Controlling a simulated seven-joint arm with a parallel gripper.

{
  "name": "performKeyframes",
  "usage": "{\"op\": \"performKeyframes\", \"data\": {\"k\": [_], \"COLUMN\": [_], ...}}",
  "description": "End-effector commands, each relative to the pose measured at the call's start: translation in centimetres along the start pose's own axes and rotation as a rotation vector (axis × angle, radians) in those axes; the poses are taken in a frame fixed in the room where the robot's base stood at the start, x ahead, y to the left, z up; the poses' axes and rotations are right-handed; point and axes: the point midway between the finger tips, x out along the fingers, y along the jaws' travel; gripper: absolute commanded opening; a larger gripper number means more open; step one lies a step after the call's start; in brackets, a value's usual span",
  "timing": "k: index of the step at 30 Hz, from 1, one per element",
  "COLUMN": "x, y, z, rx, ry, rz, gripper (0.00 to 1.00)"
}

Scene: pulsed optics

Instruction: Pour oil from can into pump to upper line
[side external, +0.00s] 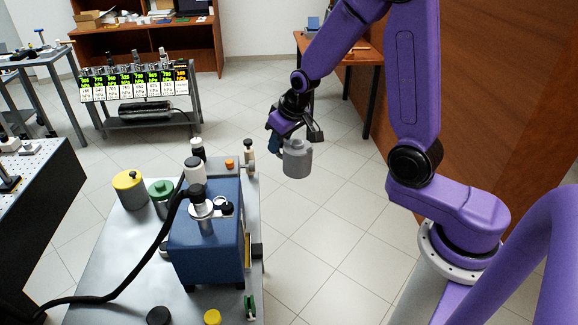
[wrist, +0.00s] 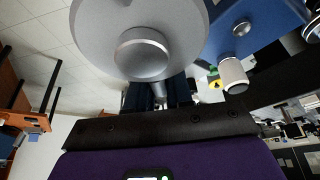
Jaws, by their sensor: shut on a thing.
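The grey can (side external: 297,160) is in my gripper (side external: 280,143), held in the air to the right of the cart, apart from the pump. In the side view it looks about upright, with a short neck on top. In the wrist view the can (wrist: 190,25) fills the top middle, and my gripper (wrist: 160,95) is shut on its handle, partly hidden. The blue pump (side external: 205,250) stands on the cart, with metal and black fittings on top. Its blue body (wrist: 255,25) also shows at the upper right of the wrist view. Any oil level is hidden.
The metal cart top (side external: 110,285) also carries a yellow-lidded can (side external: 130,190), a green-lidded can (side external: 161,198) and loose caps (side external: 212,317). A thick black hose (side external: 150,255) runs left from the pump. Open floor lies right of the cart.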

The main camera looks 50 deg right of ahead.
Motion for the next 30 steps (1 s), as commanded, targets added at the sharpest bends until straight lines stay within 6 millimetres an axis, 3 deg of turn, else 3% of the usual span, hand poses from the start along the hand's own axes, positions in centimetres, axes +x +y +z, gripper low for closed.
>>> {"op": "performKeyframes", "data": {"k": [8, 17, 23, 30], "x": [-3.9, -2.3, -1.0, 0.8], "y": [-0.1, -4.3, -8.9, -16.4], "z": [-1.8, -5.8, -9.2, -12.9], "rx": [-0.004, -0.156, -0.307, -0.530], "ry": [0.007, 0.000, 0.004, 0.023], "rz": [-0.001, -0.059, -0.123, -0.226], "gripper": [0.00, 0.00, 0.00, 0.00]}}
